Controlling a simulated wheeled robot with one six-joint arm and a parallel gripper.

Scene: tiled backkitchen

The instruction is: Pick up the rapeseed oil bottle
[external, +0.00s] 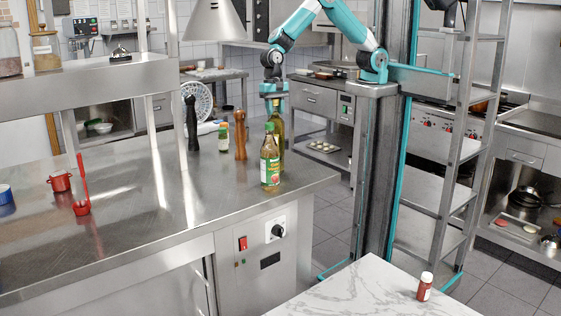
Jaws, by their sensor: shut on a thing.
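A tall yellow-green glass bottle (280,129), which looks like the rapeseed oil bottle, is upright near the right end of the steel counter. My gripper (275,104) points down from above and is shut on this bottle at its upper end. A shorter bottle (270,168) with a green cap and a colored label stands just in front and hides much of the tall bottle's lower part. I cannot tell whether the tall bottle's base touches the counter. The label on the tall bottle cannot be read.
A wooden pepper mill (240,137), a small green-capped jar (223,137) and a dark mill (192,125) stand to the left. A steel shelf post and hanging lamp (215,22) are nearby.

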